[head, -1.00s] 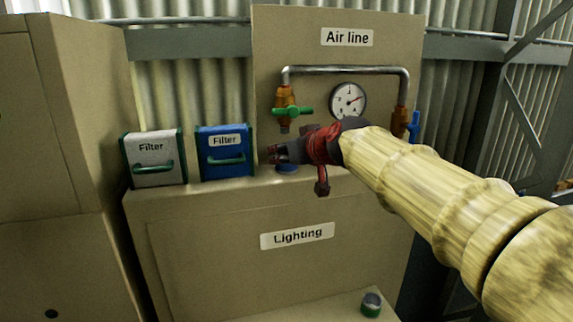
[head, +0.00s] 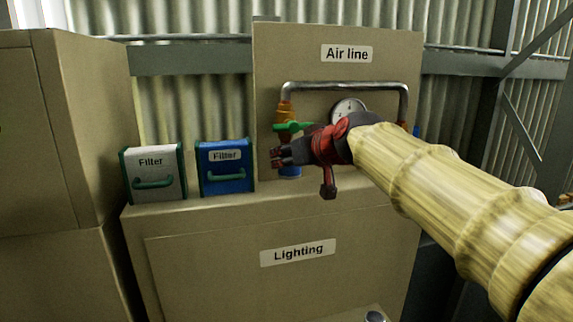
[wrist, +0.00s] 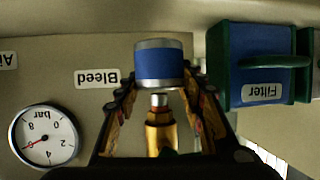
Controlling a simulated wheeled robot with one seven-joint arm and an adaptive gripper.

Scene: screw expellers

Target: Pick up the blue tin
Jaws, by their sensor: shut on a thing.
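The blue tin (wrist: 160,63) has grey rims and sits between the two fingers of my gripper (wrist: 161,82) in the wrist view, which is upside down. In the head view my gripper (head: 278,157) is at the front of the Air line panel, beneath the green-handled valve. A small part of the blue tin (head: 290,171) shows just below the fingers there; the rest is hidden by them. The gripper is shut on the tin, which appears slightly above the cabinet top.
A blue filter box (head: 226,168) and a white filter box (head: 153,174) stand left on the Lighting cabinet (head: 200,280). The green valve handle (head: 293,127) and pipe (head: 345,86) are close above my gripper. A pressure gauge (head: 347,108) is partly hidden behind my arm.

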